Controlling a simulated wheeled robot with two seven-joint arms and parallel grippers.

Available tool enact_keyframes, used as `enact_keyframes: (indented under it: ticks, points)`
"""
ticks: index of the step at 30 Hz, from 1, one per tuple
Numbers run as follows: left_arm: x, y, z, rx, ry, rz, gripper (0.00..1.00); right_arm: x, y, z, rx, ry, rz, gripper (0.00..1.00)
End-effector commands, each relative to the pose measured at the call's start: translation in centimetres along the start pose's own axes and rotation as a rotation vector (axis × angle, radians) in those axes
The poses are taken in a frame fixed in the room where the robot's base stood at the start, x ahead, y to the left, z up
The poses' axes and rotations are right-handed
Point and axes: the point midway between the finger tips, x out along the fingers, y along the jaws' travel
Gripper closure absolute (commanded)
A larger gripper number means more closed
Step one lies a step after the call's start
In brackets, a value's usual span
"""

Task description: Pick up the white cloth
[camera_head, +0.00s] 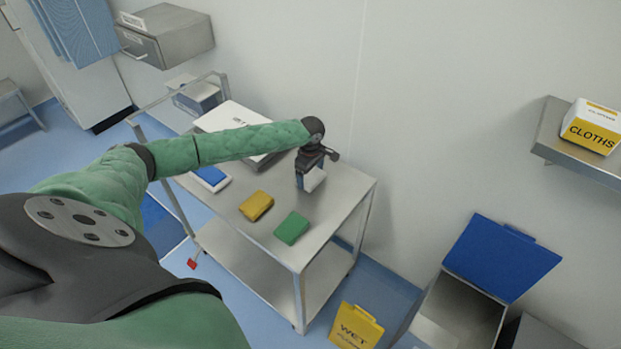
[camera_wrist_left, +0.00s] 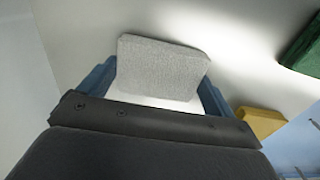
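The white cloth (camera_head: 314,180) is a small pale pad at the back right of the steel trolley top. In the left wrist view the white cloth (camera_wrist_left: 162,68) shows its textured face between two blue fingers, slightly skewed to them. My left gripper (camera_head: 311,178) points down at the cloth. In the left wrist view the fingers of my left gripper (camera_wrist_left: 160,85) are wide apart, one along each side edge of the cloth. I cannot tell whether they press on it or whether it is off the trolley top. My right gripper is not in view.
A yellow cloth (camera_head: 257,206) and a green cloth (camera_head: 292,228) lie on the trolley (camera_head: 338,205) in front of the gripper. A blue-and-white pad (camera_head: 211,178) lies left. A wall shelf holds a CLOTHS box (camera_head: 592,127). An open blue-lidded bin (camera_head: 503,258) stands right.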

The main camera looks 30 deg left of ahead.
Motion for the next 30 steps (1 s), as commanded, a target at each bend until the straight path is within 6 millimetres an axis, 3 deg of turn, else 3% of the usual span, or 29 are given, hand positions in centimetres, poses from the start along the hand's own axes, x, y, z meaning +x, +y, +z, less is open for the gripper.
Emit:
enact_keyframes:
  ticks: [14,20,30]
  points:
    - [-0.6,0.0,0.0,0.0,0.0,0.001,0.32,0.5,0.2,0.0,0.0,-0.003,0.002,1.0]
    - [-3.4,0.1,-0.1,0.001,0.0,0.003,0.32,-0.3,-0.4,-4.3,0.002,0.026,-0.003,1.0]
    - [-7.6,-0.4,6.6,0.004,-0.002,0.003,0.32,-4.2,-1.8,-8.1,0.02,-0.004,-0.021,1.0]
